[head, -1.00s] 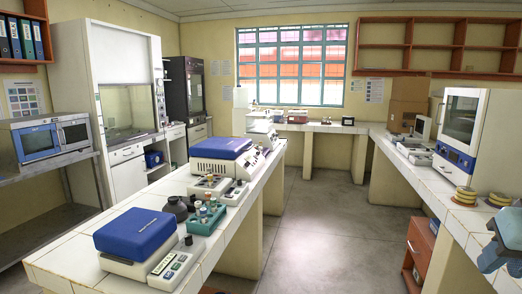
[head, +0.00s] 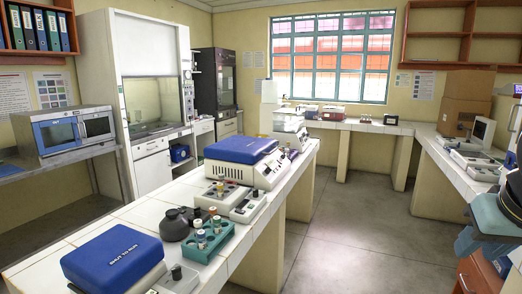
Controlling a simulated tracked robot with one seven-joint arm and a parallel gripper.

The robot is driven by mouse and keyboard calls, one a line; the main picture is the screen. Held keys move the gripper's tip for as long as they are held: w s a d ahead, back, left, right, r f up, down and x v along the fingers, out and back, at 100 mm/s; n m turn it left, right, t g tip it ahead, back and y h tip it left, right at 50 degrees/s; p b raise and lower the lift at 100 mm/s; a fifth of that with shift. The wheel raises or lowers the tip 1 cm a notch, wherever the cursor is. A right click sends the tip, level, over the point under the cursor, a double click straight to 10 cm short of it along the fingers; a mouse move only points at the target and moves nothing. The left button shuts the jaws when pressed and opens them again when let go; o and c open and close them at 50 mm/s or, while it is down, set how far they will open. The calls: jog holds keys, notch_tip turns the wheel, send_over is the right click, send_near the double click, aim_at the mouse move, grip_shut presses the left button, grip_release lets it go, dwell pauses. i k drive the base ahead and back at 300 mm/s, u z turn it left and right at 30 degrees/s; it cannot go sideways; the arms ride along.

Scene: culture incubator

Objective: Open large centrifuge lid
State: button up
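Two centrifuges with shut blue lids stand on the white-tiled island bench. The bigger-looking one has a wide white body (head: 232,172) with a control panel at its front right, and a flat blue lid (head: 240,150); it stands midway along the bench. The nearer one, with a blue lid (head: 113,262) reading "SHUT TO RUN", is at the lower left, partly cut off by the frame. Part of my arm, teal and black, shows at the right edge, well away from both lids. My gripper's fingers do not show.
The grey floor (head: 345,225) right of the island bench is clear. A side bench (head: 447,170) bounds it on the right.

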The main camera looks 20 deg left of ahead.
aim_at(240, 149)
jog(key=u, duration=0.25)
jog(key=i, duration=1.35)
jog(key=u, duration=0.15)
